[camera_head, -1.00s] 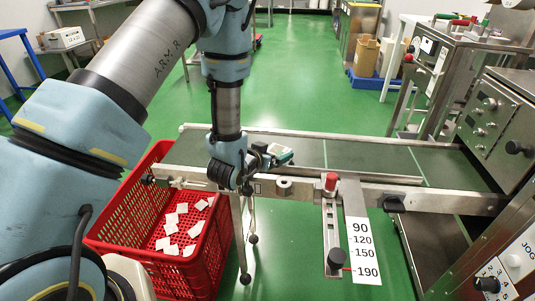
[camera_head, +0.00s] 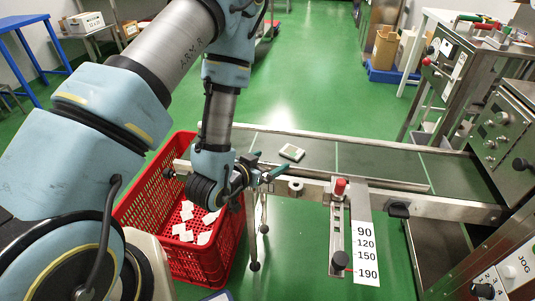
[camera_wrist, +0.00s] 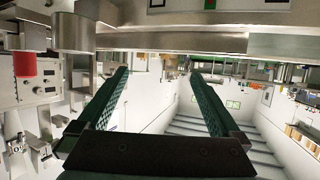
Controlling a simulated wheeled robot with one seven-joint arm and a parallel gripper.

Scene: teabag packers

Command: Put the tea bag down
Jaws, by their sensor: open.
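A tea bag (camera_head: 291,152), a small white packet with green edging, lies flat on the dark green conveyor belt (camera_head: 375,160). My gripper (camera_head: 268,168) is at the near rail of the conveyor, to the left of the tea bag and nearer to me, apart from it. In the wrist view the two green fingers (camera_wrist: 158,98) stand wide apart with nothing between them. The tea bag does not show clearly in the wrist view.
A red crate (camera_head: 140,205) with several white tea bags (camera_head: 184,233) stands left of the conveyor, below my arm. A red-knobbed bracket (camera_head: 339,188) and a number scale (camera_head: 364,240) are on the conveyor's near side. Machines stand at the right.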

